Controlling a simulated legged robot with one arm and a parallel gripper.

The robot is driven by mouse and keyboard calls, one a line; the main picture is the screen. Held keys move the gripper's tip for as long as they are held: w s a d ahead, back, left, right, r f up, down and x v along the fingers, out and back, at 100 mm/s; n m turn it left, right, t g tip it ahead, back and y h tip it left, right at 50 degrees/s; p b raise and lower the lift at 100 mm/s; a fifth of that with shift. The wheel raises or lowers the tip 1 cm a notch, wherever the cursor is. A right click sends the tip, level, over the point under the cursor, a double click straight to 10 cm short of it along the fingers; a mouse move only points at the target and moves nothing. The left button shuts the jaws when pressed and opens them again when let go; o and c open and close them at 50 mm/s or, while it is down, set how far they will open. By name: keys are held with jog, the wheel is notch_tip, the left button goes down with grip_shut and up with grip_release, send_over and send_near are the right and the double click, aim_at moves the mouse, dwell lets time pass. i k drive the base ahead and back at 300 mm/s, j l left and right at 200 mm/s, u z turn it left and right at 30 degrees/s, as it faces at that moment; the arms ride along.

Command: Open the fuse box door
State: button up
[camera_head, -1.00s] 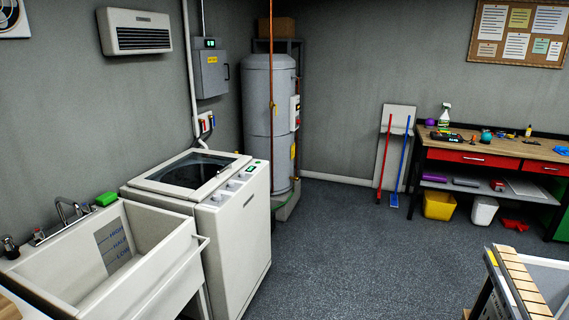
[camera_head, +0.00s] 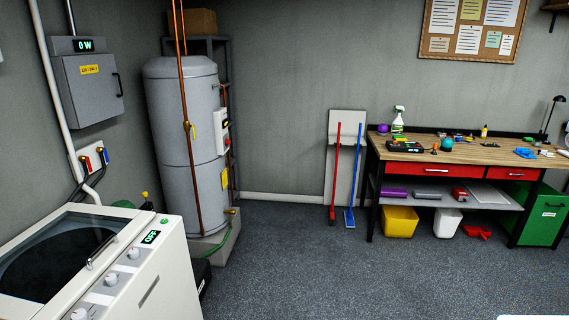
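The fuse box (camera_head: 90,88) is a grey metal box on the left wall. Its door is shut, with a yellow label and a dark handle (camera_head: 118,84) on its right side. A small display above it (camera_head: 83,45) reads "0 W". My gripper is not in view.
A white top-loading washer (camera_head: 110,265) stands below the fuse box at the lower left. A grey water heater (camera_head: 182,150) with copper pipes stands right of the box. A workbench (camera_head: 465,152) is along the back right. The grey floor (camera_head: 330,275) in the middle is clear.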

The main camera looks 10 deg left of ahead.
aim_at(95, 84)
jog(key=i+u, duration=0.1)
jog(key=i, duration=0.75)
jog(key=i+l, duration=0.15)
jog(key=i, duration=0.75)
jog(key=j+u, duration=0.05)
